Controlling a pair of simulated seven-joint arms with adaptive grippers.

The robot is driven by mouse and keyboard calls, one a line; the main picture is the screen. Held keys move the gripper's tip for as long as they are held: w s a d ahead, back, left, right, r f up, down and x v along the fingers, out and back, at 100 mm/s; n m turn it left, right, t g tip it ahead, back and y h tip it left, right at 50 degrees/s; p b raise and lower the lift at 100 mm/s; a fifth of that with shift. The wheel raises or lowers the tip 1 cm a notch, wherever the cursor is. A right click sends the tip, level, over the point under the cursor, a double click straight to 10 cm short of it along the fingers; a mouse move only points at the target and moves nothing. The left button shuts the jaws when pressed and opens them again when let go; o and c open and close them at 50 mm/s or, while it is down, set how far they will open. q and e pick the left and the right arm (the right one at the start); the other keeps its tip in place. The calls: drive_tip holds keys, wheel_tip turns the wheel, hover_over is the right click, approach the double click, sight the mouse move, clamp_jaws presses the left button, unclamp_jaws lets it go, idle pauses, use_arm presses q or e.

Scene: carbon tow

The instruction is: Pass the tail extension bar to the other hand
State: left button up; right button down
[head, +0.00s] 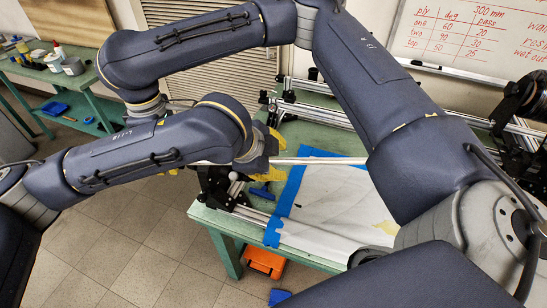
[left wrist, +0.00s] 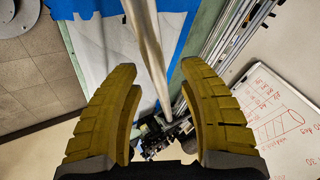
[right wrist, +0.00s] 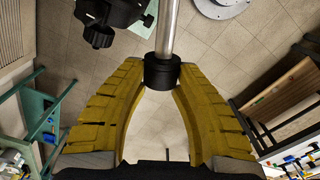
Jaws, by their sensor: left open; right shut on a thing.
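The tail extension bar (head: 318,161) looks like a silver rod, running right from my left gripper (head: 267,155) and passing behind my arm in the head view. In the right wrist view, my right gripper (right wrist: 160,68) is shut on the black collar (right wrist: 160,75) at the bar's end, and the silver shaft (right wrist: 168,28) runs away from it. My right gripper is mostly hidden behind my left arm in the head view. In the left wrist view, my left gripper (left wrist: 158,68) is open, with the bar (left wrist: 150,50) crossing its gap; contact cannot be told.
The green bench (head: 208,214) carries a white sheet (head: 335,205) edged with blue tape and metal rails (head: 320,112). A black clamp-like part (right wrist: 108,14) is near the bar. A whiteboard (head: 460,40) stands behind, and a side bench (head: 85,80) is at left.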

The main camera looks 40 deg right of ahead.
use_arm(q)
drive_tip(key=shift+c, duration=0.2)
clamp_jaws()
idle(0.3)
use_arm(e)
drive_tip(key=c, duration=0.9)
unclamp_jaws()
drive_tip(key=shift+c, duration=0.2)
